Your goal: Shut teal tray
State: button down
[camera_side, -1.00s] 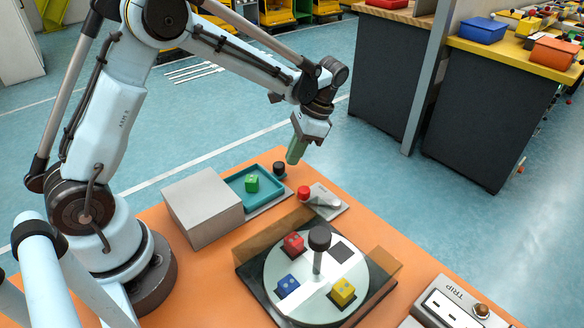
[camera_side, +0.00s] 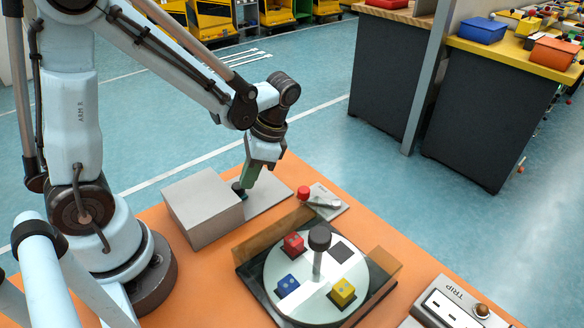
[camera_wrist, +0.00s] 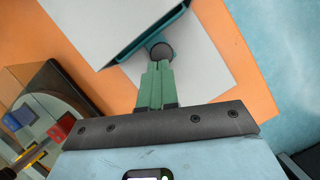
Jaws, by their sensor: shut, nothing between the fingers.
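The teal tray (camera_wrist: 150,38) sits in the light grey housing (camera_side: 203,205), with only its front edge showing at the mouth in the wrist view. A small dark knob (camera_wrist: 161,50) stands on the tray's front. My gripper (camera_side: 249,178) is at the housing's mouth, pointing down, its green fingers shut and empty. In the wrist view the fingertips (camera_wrist: 156,68) are right at the knob; I cannot tell if they touch it. In the side view my gripper hides most of the tray front. The green cube is not visible.
A grey plate (camera_side: 268,197) lies bare before the housing. A red-knobbed lever (camera_side: 305,193) stands to its right. A round turntable (camera_side: 317,282) with red, blue and yellow cubes and a dark-topped post is nearer. A TRIP box (camera_side: 455,305) is at front right.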

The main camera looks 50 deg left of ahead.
dwell(0.4)
jog(key=w, duration=0.1)
jog(key=w+d, duration=0.2)
jog(key=shift+w, duration=0.25)
jog(key=w+v, duration=0.1)
jog(key=v, duration=0.9)
jog(key=x, duration=0.9)
jog(key=shift+w+a+f, duration=0.1)
jog(key=shift+w+f, duration=0.05)
jog(key=shift+f, duration=0.25)
jog(key=s, duration=0.1)
jog(key=s+a, duration=0.1)
jog(key=shift+s+a+f, duration=0.1)
jog(key=shift+s+a, duration=0.15)
jog(key=shift+s, duration=0.15)
jog(key=shift+s+a, duration=0.2)
jog(key=shift+s, duration=0.25)
jog(key=shift+s, duration=0.1)
